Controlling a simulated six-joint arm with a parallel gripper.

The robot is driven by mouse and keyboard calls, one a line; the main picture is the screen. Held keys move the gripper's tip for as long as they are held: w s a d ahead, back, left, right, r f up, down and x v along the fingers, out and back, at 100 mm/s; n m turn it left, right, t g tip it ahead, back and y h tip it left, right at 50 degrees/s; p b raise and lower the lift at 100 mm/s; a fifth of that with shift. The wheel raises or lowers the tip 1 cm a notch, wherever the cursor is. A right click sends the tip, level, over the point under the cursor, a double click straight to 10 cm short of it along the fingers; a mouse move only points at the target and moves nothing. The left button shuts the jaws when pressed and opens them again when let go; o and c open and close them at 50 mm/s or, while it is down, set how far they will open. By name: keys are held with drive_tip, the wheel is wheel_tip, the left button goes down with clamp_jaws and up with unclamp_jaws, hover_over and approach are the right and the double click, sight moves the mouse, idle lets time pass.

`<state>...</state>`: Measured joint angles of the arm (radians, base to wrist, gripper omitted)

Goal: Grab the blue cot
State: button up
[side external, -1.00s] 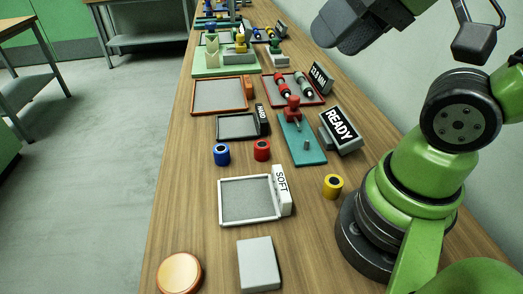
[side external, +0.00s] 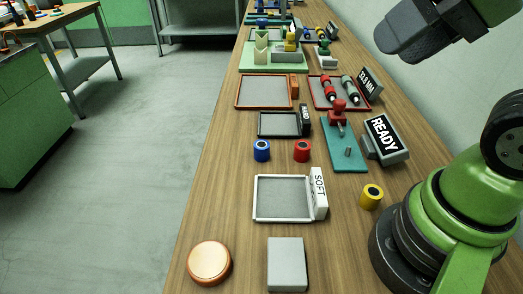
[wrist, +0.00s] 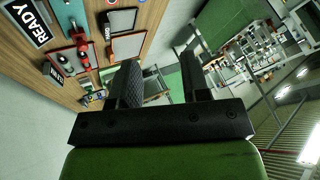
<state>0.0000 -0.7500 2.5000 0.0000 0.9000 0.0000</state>
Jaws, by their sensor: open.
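The blue cot (side external: 261,151) is a short blue cylinder with a dark hole in its top. It stands upright on the wooden bench in the side view, left of a like red cot (side external: 302,151). A yellow cot (side external: 371,196) stands further right, near my base. My gripper (wrist: 160,75) is open and empty in the wrist view, its two dark fingers apart. My dark wrist end shows at the top right of the side view, high above the bench and well away from the blue cot; the fingertips are not clear there.
A pale SOFT tray (side external: 284,219) lies in front of the cots, and a dark HARD tray (side external: 278,124) behind them. A teal plate (side external: 343,158) with a red-handled part and a READY sign (side external: 385,138) stand right. Bare bench lies left of the blue cot.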

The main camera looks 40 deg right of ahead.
drive_tip(key=o, duration=0.3)
drive_tip(key=shift+w, duration=0.1)
